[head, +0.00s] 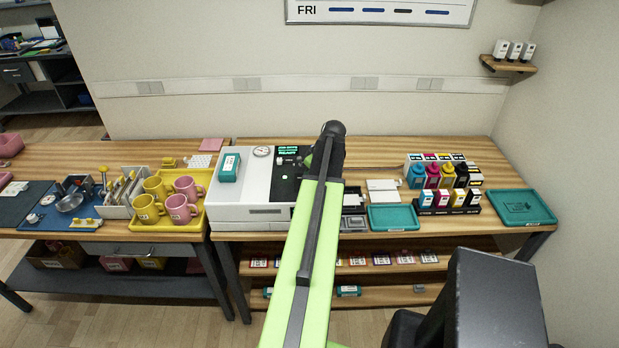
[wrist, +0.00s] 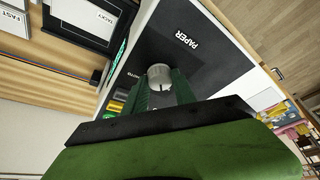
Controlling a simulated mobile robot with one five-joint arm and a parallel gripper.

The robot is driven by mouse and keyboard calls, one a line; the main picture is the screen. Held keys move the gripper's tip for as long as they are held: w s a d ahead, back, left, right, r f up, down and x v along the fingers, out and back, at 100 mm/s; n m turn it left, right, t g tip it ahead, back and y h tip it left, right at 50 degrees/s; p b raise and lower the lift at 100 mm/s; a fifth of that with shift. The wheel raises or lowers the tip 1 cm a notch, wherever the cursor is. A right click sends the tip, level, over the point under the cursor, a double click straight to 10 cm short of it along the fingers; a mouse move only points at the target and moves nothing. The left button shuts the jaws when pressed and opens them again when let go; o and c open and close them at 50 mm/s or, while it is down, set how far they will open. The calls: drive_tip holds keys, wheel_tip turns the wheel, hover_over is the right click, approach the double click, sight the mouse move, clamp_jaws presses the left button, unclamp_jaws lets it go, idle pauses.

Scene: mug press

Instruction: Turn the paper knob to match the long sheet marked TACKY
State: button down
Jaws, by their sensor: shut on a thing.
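The paper knob (wrist: 160,74) is a pale grey round knob on the printer's dark panel, beside the word PAPER, in the wrist view. My gripper (wrist: 163,85) is shut on it, with a green finger on each side. I cannot tell clearly where the knob points. A white sheet marked TACKY (wrist: 85,14) lies in a dark tray at the upper left of the wrist view. In the head view my arm hides the knob and my fingertips, over the right part of the white printer (head: 250,192).
A sheet marked FAST (wrist: 14,20) lies beside the TACKY one. On the bench stand a teal tray (head: 393,218), ink bottles (head: 433,176) and another teal tray (head: 522,207). A yellow tray (head: 163,225) of pink and yellow mugs is left of the printer.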

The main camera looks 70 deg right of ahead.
drive_tip(key=shift+d+n, duration=0.25)
drive_tip(key=shift+n, duration=0.55)
drive_tip(key=shift+y, duration=0.3)
drive_tip(key=c, duration=1)
unclamp_jaws()
drive_tip(key=shift+a, duration=0.1)
drive_tip(key=p+v, duration=1)
drive_tip(key=v, duration=0.1)
drive_tip(key=p+v, duration=0.6)
drive_tip(key=shift+s, duration=0.4)
drive_tip(key=shift+w, duration=0.1)
